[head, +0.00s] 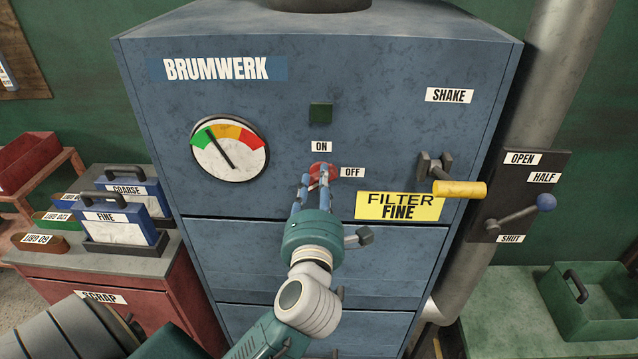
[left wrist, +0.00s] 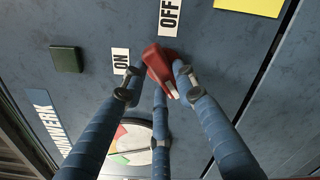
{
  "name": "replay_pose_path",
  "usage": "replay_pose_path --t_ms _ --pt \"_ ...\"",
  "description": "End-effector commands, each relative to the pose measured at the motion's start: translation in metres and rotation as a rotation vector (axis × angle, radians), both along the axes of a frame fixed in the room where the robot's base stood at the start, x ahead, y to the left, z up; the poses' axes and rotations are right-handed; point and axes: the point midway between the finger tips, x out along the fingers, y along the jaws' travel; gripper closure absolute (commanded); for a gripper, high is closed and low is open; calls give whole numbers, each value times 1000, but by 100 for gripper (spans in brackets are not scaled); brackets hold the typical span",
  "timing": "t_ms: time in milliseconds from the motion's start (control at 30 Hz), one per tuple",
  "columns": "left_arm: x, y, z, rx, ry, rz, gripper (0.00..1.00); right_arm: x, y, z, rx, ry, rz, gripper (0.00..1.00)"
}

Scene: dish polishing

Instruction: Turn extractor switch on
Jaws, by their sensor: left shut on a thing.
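The red extractor switch (head: 322,171) is on the front of the blue Brumwerk cabinet, with an ON label (head: 321,147) above it and an OFF label (head: 352,172) to its right. My left gripper (head: 317,184) reaches up to the panel, its blue fingers shut around the switch. In the left wrist view the red knob (left wrist: 158,65) sits between the fingers, with a pale mark at its lower end. A dark green square lamp (head: 320,113) above ON looks unlit. My right gripper is not in view.
A round gauge (head: 230,149) left of the switch has its needle toward the upper left, near the green zone. A yellow-handled shake lever (head: 458,189) and a blue-knobbed lever (head: 545,203) are to the right. Filter boxes (head: 110,220) stand at the left.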

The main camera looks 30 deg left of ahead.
Motion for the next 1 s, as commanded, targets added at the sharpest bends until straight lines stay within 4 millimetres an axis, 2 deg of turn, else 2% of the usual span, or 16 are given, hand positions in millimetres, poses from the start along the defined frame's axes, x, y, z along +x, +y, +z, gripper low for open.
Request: replay_pose_path --t_ms 600,1000 --pt "-1 2 -6 -500 -304 0 98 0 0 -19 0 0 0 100" --pt "-1 2 -7 -733 -448 0 98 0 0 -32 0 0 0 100"
